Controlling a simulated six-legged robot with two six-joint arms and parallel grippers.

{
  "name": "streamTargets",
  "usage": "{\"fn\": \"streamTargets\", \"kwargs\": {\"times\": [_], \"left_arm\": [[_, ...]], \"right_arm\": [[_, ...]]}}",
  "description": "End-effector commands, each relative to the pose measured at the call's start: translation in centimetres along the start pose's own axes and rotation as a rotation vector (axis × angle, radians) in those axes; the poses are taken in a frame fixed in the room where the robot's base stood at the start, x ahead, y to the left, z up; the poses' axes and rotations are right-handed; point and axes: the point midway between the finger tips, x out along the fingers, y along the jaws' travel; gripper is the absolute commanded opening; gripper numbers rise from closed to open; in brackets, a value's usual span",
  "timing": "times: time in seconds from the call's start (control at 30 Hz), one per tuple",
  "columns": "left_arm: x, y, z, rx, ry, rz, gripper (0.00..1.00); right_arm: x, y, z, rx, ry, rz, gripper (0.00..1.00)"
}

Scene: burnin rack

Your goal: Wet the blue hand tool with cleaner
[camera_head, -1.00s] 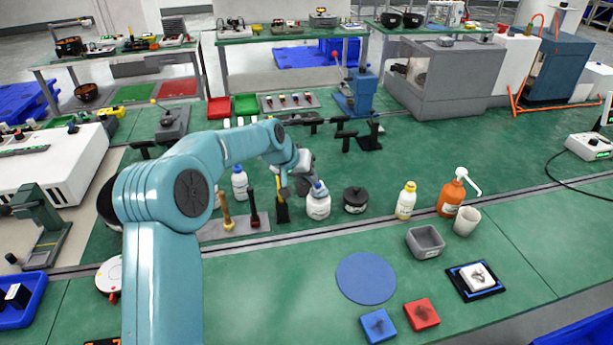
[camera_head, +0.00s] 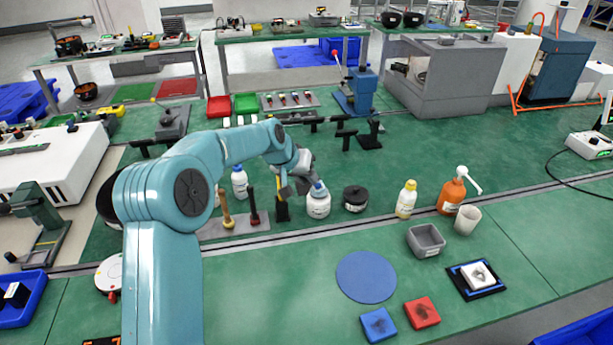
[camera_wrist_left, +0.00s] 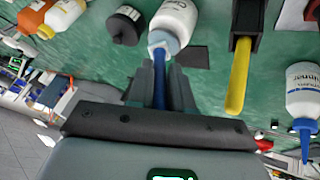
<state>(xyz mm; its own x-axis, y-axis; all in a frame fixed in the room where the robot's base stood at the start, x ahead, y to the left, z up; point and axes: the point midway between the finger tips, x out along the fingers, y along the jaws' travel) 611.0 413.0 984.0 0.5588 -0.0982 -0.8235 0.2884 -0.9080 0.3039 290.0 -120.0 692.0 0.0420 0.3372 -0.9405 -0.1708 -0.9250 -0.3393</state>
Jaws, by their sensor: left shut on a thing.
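My left gripper (camera_head: 302,186) is shut on the blue hand tool (camera_wrist_left: 160,92), whose blue handle shows between the fingers (camera_wrist_left: 160,85) in the left wrist view. The tool's pale end reaches the light blue top of a white bottle (camera_wrist_left: 175,17); I cannot tell whether it touches or goes in. The bottle's label is only partly readable. In the head view this white bottle (camera_head: 318,206) stands upright on the green bench, just right of my gripper, and the tool is mostly hidden. My right gripper is not in view.
A black holder (camera_head: 283,211) with a yellow-handled tool (camera_wrist_left: 238,75) stands close left. A black lidded jar (camera_head: 355,198) is close right. Beyond are a yellow-capped bottle (camera_head: 405,201) and an orange pump bottle (camera_head: 451,194). A blue round mat (camera_head: 366,277) lies in front.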

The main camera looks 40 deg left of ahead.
Motion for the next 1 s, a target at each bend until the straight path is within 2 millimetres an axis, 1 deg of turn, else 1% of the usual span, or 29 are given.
{"fn": "streamTargets", "kwargs": {"times": [0.8, 1.0], "left_arm": [[-5.7, 2.1, -3.3, 0.001, 0.0, 0.0, 0.0], [-5.7, 2.1, -3.3, 0.001, 0.0, 0.0, 0.0]], "right_arm": [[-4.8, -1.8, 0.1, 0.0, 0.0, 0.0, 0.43], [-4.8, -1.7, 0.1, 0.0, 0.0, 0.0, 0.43]]}}
